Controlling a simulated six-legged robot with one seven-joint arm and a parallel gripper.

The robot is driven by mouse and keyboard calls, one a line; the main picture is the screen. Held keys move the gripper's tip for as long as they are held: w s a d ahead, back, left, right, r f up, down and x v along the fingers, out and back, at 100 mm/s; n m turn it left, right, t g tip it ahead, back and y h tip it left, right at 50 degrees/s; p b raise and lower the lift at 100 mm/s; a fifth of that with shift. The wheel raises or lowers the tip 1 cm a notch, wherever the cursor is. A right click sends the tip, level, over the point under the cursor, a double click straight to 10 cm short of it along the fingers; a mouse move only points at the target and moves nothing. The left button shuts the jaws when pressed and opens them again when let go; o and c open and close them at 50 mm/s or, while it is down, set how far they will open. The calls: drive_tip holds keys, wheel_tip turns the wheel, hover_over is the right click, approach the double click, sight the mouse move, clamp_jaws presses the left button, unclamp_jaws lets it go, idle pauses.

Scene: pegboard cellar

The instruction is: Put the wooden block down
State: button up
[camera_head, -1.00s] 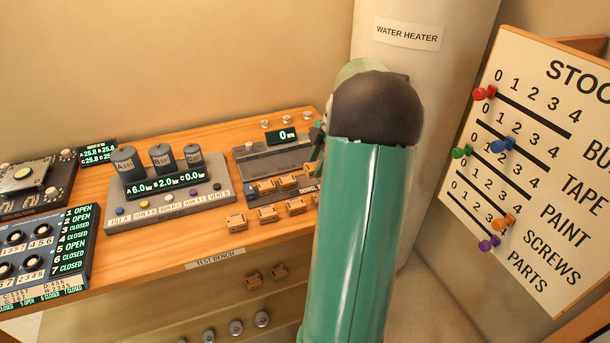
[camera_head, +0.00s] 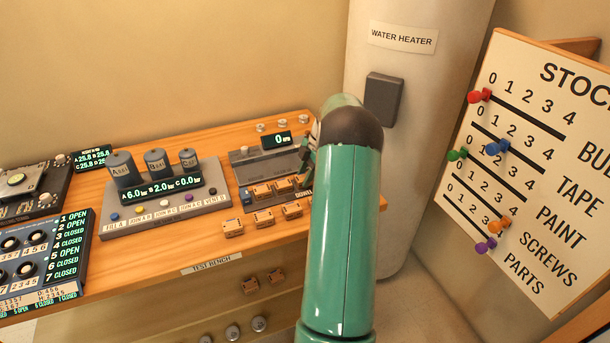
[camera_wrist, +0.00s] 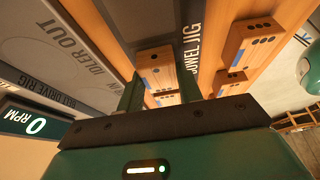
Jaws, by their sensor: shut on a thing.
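My gripper (camera_wrist: 160,92) is seen from behind in the wrist view, its two green fingers on either side of a wooden block (camera_wrist: 155,68) with dark holes and a blue mark. It is shut on this block, just above the dowel jig area; whether the block touches the jig I cannot tell. In the head view my green arm reaches over the right end of the test bench and hides most of the gripper (camera_head: 309,157). The held block is not clear there. The dowel jig (camera_head: 247,197) holds several other wooden blocks.
A row of wooden blocks (camera_head: 264,218) lies in front of the jig. The belt drive rig (camera_head: 255,165) with its RPM display is behind it. A pressure unit (camera_head: 165,208) with three cylinders stands left. The water heater (camera_head: 405,150) rises to the right of the bench.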

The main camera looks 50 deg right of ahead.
drive_tip(key=o, duration=1)
drive_tip(key=shift+f, duration=0.1)
drive_tip(key=shift+o, duration=0.2)
drive_tip(key=v, duration=1.2)
drive_tip(key=w+a+r+m+h, duration=0.15)
drive_tip(key=a+r, duration=0.35)
drive_tip(key=a, duration=0.5)
drive_tip(key=w+a+r+m+h, duration=0.15)
drive_tip(key=a+r, duration=0.25)
drive_tip(key=a, duration=0.5)
drive_tip(key=w+a+r+m, duration=0.2)
drive_tip(key=a+r, duration=0.3)
drive_tip(key=a, duration=0.5)
drive_tip(key=s+a+f+m+t, duration=0.1)
drive_tip(key=s+a+m, duration=0.2)
drive_tip(key=s+a, duration=0.5)
drive_tip(key=s+a+f+m+t, duration=0.2)
drive_tip(key=s+a, duration=0.6)
drive_tip(key=a, duration=0.7)
drive_tip(key=shift+s+a+m+h, duration=0.35)
drive_tip(key=shift+s+m+h, duration=0.05)
drive_tip(key=shift+m, duration=0.5)
